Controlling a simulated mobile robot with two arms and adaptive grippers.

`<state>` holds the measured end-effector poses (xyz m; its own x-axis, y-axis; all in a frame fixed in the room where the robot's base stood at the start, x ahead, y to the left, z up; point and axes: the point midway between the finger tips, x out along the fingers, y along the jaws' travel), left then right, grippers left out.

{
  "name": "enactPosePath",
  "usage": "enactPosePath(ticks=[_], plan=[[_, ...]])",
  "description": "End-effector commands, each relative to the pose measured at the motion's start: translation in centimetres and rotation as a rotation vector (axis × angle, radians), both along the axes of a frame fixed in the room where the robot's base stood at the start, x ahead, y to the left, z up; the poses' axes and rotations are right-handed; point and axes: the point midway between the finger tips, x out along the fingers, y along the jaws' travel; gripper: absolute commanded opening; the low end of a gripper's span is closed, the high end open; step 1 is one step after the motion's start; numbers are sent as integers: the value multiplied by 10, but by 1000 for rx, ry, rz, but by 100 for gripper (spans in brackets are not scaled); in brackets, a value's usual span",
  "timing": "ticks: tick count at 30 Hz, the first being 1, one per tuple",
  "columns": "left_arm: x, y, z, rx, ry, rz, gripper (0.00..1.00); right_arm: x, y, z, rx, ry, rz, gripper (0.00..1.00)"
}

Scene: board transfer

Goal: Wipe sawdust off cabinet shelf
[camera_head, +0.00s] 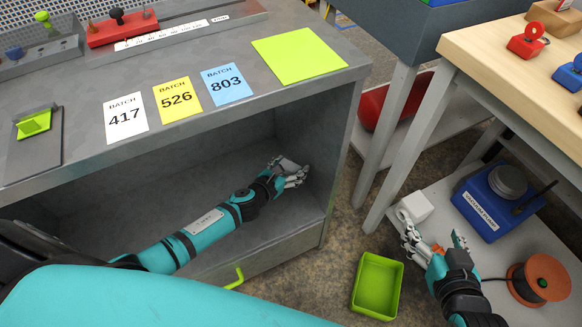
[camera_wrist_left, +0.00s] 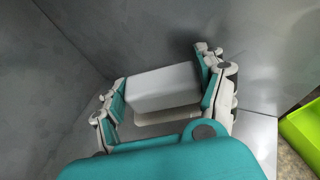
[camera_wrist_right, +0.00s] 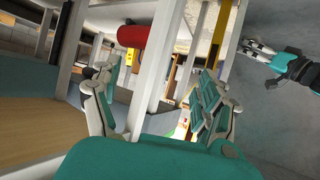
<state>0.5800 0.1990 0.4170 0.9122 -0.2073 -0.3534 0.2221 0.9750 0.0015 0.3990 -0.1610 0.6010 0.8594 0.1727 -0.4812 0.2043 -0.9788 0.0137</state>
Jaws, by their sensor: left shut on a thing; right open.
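The grey cabinet (camera_head: 350,110) has an open shelf bay under its top, with a bare grey shelf (camera_head: 262,232). My left gripper (camera_head: 296,172) is inside the bay near its right wall. In the left wrist view, the left gripper (camera_wrist_left: 165,95) is shut on a light grey-white block (camera_wrist_left: 165,87), held at the shelf surface. In the head view the block is mostly hidden by the fingers. No sawdust can be made out on the visible shelf.
A green bin (camera_head: 378,287) stands on the floor right of the cabinet. A lower shelf at right holds a white block (camera_head: 416,206), a blue device (camera_head: 490,205) and an orange reel (camera_head: 540,280). Table legs (camera_head: 385,130) stand between. A green drawer handle (camera_head: 235,277) sticks out below the bay.

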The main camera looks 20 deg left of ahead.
Motion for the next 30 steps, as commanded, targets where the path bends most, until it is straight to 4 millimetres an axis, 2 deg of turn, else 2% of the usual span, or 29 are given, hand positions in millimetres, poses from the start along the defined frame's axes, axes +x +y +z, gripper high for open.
enactPosePath(ticks=[18, 30], plan=[[3, 8, 13, 0, -1, 2, 38, -36, -15, -33, -58, 253, -18, 77], [3, 9, 13, 0, -1, 2, 38, -40, -16, -37, -64, 278, -20, 77]])
